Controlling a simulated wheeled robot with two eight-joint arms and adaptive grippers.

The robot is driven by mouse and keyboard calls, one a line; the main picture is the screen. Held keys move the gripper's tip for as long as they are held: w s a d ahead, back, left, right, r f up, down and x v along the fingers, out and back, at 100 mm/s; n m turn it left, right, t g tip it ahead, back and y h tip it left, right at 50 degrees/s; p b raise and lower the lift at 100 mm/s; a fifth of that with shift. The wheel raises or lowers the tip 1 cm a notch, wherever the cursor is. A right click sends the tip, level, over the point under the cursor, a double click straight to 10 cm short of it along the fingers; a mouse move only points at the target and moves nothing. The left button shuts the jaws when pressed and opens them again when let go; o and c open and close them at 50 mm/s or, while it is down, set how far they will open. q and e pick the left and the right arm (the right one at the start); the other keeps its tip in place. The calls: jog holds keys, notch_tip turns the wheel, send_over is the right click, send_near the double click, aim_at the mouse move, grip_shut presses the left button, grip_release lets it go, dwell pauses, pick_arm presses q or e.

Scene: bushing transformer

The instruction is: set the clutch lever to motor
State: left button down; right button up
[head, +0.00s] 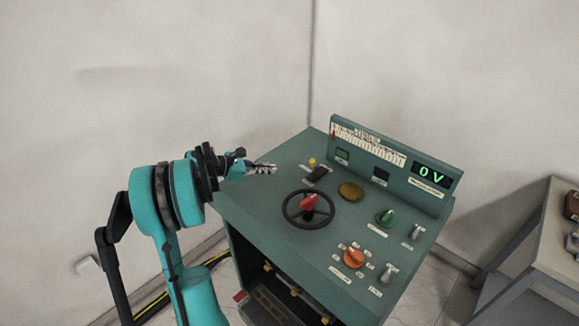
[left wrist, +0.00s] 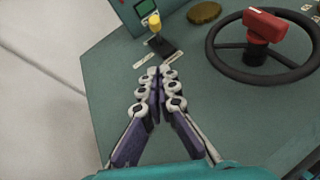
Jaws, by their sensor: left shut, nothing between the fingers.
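A small lever with a yellow knob (head: 312,162) stands at the back left of the green console (head: 260,195); I take it for the clutch lever. Its black slotted base (head: 318,174) has small white labels beside it, too small to read. In the left wrist view the yellow knob (left wrist: 154,21) is at the far end of the black base (left wrist: 163,46). My left gripper (head: 273,169) is shut and empty, left of the lever and apart from it. In the left wrist view its fingertips (left wrist: 159,73) point toward the base. My right gripper is not in view.
A black handwheel with a red handle (head: 309,203) is right of my left gripper. Green (head: 385,217) and orange (head: 354,257) knobs and two grey toggles are further right. The raised back panel shows 0 V (head: 431,174). A table (head: 540,255) stands at far right.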

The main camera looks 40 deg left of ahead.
pick_arm(q)
jog(key=b, duration=0.3)
send_near(315, 167)
jog(key=f, duration=0.3)
jog(key=shift+w+a, duration=0.3)
jog(key=shift+w, duration=0.05)
jog(key=shift+w+d+r, duration=0.55)
jog(key=shift+w+d, duration=0.1)
jog(key=shift+w, duration=0.2)
jog(key=shift+w+d+r, duration=0.3)
jog(key=shift+w, duration=0.15)
jog(key=shift+r, duration=0.1)
jog(key=w+d+r+n+g+y+p, duration=0.1)
jog(key=w+r+g+y+p, duration=0.1)
jog(key=w+g+p, duration=0.6)
jog(key=shift+w+r+n+p, duration=0.35)
jog(key=shift+r+p, duration=0.1)
jog(key=shift+p, duration=1.5)
jog(key=shift+w+d, duration=0.1)
jog(key=shift+d, duration=0.05)
